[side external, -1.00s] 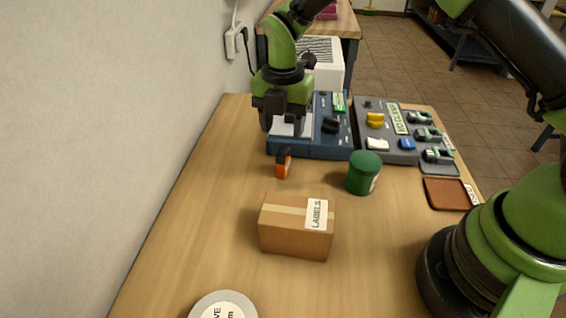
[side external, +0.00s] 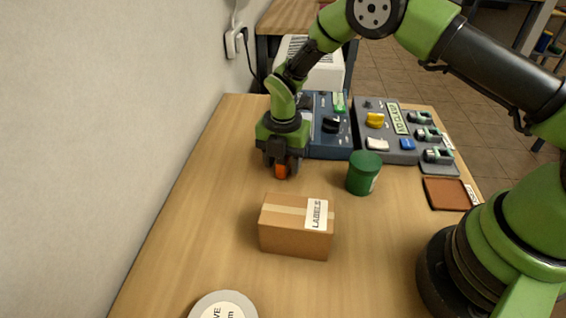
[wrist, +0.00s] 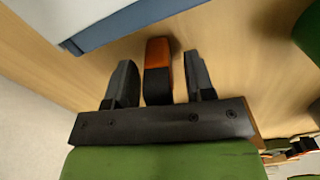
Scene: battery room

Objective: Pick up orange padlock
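The orange padlock (side external: 281,172) stands on the wooden table in front of the blue panel, partly hidden by my gripper in the side view. In the wrist view the padlock (wrist: 158,70) shows an orange part and a dark part, between my gripper's two fingers. My gripper (wrist: 158,82) is open, with a finger on each side of the padlock and a visible gap on both sides. In the side view my gripper (side external: 283,170) is low over the padlock.
The blue panel (side external: 325,145) lies close behind the padlock, with a grey panel (side external: 398,148) to its right. A green canister (side external: 363,174) stands to the right. A cardboard box (side external: 295,228) sits nearer the camera. A wall borders the table's left side.

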